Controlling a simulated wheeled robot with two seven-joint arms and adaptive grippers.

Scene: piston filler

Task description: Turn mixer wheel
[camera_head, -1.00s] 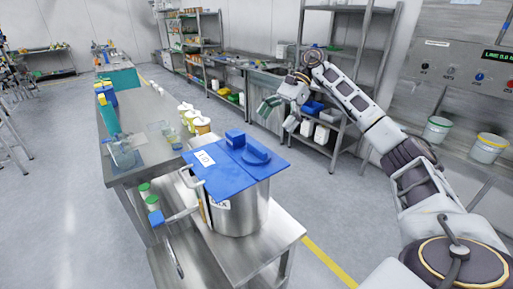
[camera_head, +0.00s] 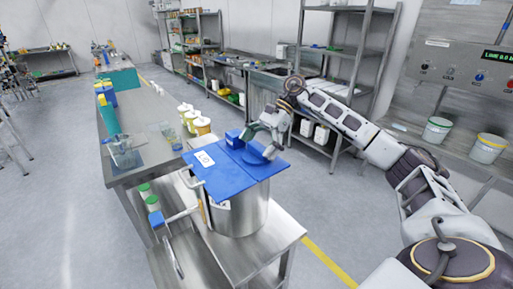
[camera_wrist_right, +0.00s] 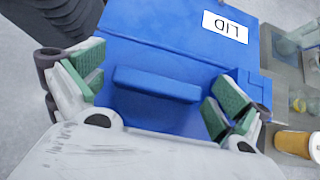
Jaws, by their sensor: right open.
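On the lid are a blue block (camera_head: 233,137) and a round blue part (camera_head: 252,157), partly hidden by my right gripper (camera_head: 265,142). A crank-like bar with a blue end (camera_head: 156,218) sticks out at the pot's left side. In the right wrist view my gripper (camera_wrist_right: 157,90) is open above the lid, with a raised blue bar (camera_wrist_right: 157,84) between its green-padded fingers. I see no gap closed on the bar. My left gripper is not in view.
Two buckets (camera_head: 488,149) stand on the right counter. The floor left of the bench is clear.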

